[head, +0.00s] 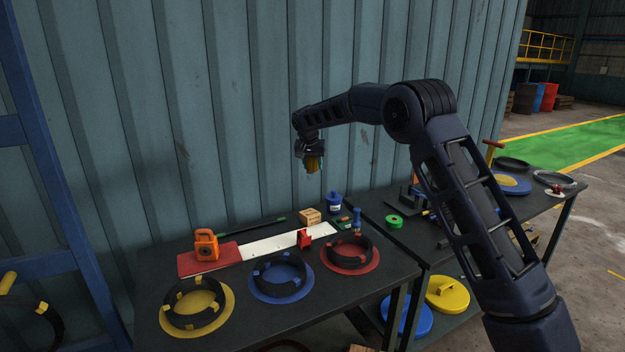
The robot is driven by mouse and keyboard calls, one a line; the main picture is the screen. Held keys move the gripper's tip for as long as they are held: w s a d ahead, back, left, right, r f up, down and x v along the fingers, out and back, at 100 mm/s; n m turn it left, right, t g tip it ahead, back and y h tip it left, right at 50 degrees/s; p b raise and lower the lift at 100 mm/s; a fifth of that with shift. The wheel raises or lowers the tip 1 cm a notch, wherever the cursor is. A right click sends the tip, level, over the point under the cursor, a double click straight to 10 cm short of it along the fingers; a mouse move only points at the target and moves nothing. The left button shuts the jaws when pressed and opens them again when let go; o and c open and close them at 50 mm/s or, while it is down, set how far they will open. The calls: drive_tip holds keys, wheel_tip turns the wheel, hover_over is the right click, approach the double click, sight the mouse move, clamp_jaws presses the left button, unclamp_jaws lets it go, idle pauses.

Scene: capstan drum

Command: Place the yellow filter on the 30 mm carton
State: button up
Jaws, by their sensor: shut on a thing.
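My gripper (308,152) hangs in the air in front of the ribbed wall, above the back of the workbench, pointing down. It is shut on the yellow filter (313,166), a small ribbed dark-yellow piece that shows below the jaws. A small tan carton (310,217) stands on the bench below the gripper, at the far end of a white strip. I cannot read any size on it. The filter is well above the carton and apart from it.
A blue canister (333,203) and a blue bottle (357,218) stand right of the carton. A red block (303,239) is in front. An orange device (206,245) sits on a red mat (226,262) at left. Black rings lie on yellow, blue and red discs along the front.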

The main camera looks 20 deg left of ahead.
drive_tip(key=w+a+r, duration=0.1)
drive_tip(key=w, duration=0.1)
approach(311, 209)
drive_tip(key=shift+t+y, duration=0.3)
drive_tip(key=x, duration=0.4)
drive_tip(key=shift+d+f, duration=0.3)
drive_tip(key=shift+f, duration=0.05)
drive_tip(key=shift+s+f, duration=0.1)
drive_tip(key=shift+f, duration=0.35)
drive_tip(key=o, duration=1.1)
drive_tip(key=shift+r, duration=0.1)
drive_tip(key=shift+r, duration=0.4)
drive_tip(key=v, duration=1.2)
